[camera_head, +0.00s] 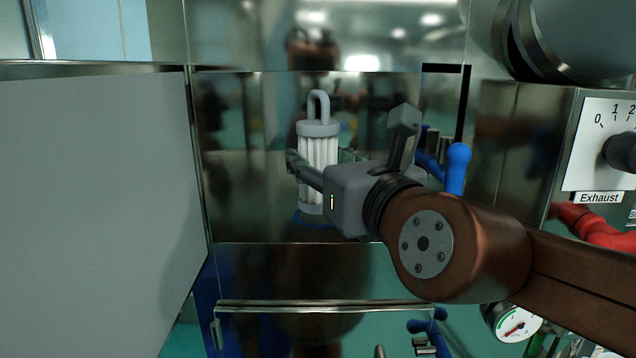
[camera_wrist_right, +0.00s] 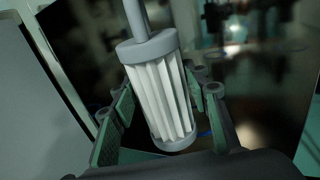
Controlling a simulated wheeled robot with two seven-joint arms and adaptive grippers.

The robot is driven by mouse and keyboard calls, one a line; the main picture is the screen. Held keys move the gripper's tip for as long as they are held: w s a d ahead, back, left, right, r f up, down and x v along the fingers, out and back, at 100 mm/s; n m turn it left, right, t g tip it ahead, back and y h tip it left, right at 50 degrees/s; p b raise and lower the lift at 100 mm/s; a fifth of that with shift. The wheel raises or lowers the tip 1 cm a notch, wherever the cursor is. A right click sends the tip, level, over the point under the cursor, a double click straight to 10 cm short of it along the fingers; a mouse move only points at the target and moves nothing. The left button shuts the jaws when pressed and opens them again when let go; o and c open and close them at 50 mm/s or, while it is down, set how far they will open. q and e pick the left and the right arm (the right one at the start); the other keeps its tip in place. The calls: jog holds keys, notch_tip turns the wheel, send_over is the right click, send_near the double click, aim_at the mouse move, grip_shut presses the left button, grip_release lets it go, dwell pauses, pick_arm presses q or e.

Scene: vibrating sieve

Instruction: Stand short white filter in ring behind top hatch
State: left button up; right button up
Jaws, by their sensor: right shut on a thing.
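The short white filter (camera_head: 319,168) is a pleated cylinder with grey caps and a loop handle on top. It is upright in the opening behind the top hatch (camera_head: 100,190), which is swung open to the left. A blue ring (camera_head: 314,223) shows just under the filter's lower end; I cannot tell whether the filter touches it. My right gripper (camera_head: 348,140) is shut on the filter, one finger on each side. In the right wrist view the filter (camera_wrist_right: 160,95) is between the green-padded fingers of the gripper (camera_wrist_right: 160,103). My left gripper is out of view.
The opening has reflective metal walls. Blue handles (camera_head: 456,168) and a control box with an Exhaust dial (camera_head: 605,140) are at the right. A red fitting (camera_head: 592,226) and a gauge (camera_head: 515,324) are below it. A lower hatch (camera_head: 330,307) lies beneath the opening.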

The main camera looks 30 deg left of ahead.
jog(key=w+a+p, duration=0.3)
jog(key=w+a, duration=0.3)
jog(key=w, duration=0.3)
jog(key=f, duration=0.2)
jog(key=f+p, duration=0.1)
jog(key=f, duration=0.1)
jog(key=f+p, duration=0.1)
jog(key=f, duration=0.1)
jog(key=shift+w+d+f, duration=0.1)
jog(key=shift+w+d, duration=0.05)
jog(key=shift+w, duration=0.1)
jog(key=shift+w+f+p, duration=0.25)
jog(key=shift+f+p, duration=0.05)
jog(key=shift+s, duration=0.15)
jog(key=shift+f+b, duration=0.2)
jog(key=shift+b, duration=0.1)
jog(key=o, duration=1.4)
